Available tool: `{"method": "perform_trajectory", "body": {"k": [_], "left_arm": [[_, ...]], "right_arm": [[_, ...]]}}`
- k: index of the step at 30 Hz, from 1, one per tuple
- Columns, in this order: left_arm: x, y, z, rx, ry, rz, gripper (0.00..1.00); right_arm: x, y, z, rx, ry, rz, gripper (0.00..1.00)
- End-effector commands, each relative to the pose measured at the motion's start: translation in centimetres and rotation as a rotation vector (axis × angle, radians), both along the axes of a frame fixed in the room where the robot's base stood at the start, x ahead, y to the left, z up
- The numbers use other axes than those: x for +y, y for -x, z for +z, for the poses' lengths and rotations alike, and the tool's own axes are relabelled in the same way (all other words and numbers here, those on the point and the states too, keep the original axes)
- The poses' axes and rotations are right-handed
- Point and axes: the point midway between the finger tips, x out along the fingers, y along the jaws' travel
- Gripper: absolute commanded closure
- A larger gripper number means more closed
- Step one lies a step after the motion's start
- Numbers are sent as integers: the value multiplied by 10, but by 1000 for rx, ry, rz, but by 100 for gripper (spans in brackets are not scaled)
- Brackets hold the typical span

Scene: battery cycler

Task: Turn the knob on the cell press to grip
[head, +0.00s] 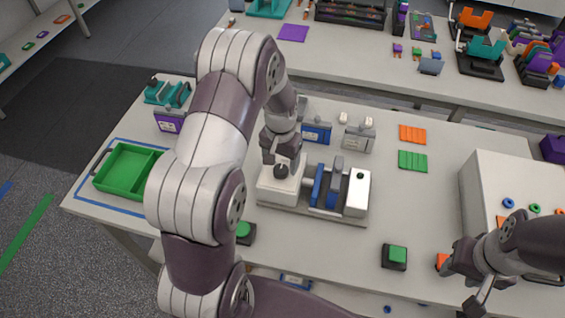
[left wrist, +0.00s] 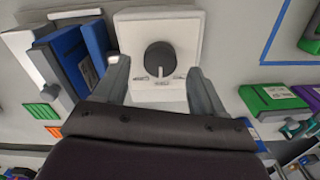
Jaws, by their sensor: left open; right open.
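The cell press is a pale base (head: 312,213) with a white block (head: 272,188) at its left end and blue, grey and white blocks to the right. A dark round knob (head: 281,171) sits on the white block. In the left wrist view the knob (left wrist: 160,58) has a white pointer line aimed down the picture at a small label too blurred to read. My left gripper (head: 282,154) is just above the knob. In the wrist view its open fingers (left wrist: 157,72) stand either side of it, with gaps. My right gripper (head: 462,268) is open at the lower right, away from the press.
A green tray (head: 104,184) lies at the table's left. Blue (head: 317,133) and grey (head: 358,138) holders stand behind the press. Green-topped buttons (head: 397,255) (head: 244,232) are in front. A white box (head: 480,185) stands at the right. Table between press and box is mostly clear.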

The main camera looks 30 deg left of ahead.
Motion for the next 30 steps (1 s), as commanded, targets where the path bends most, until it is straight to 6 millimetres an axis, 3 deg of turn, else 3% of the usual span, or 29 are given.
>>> {"method": "perform_trajectory", "body": {"k": [6,14,20,30], "left_arm": [[0,0,-26,0,0,0,30],[0,0,-30,-2,0,0,30],[0,0,-29,-2,0,0,86],[0,0,-29,-1,0,-44,86]], "right_arm": [[0,0,7,0,0,0,57],[0,0,7,0,0,0,57],[0,0,7,0,0,0,57],[0,0,6,0,0,0,57]]}}
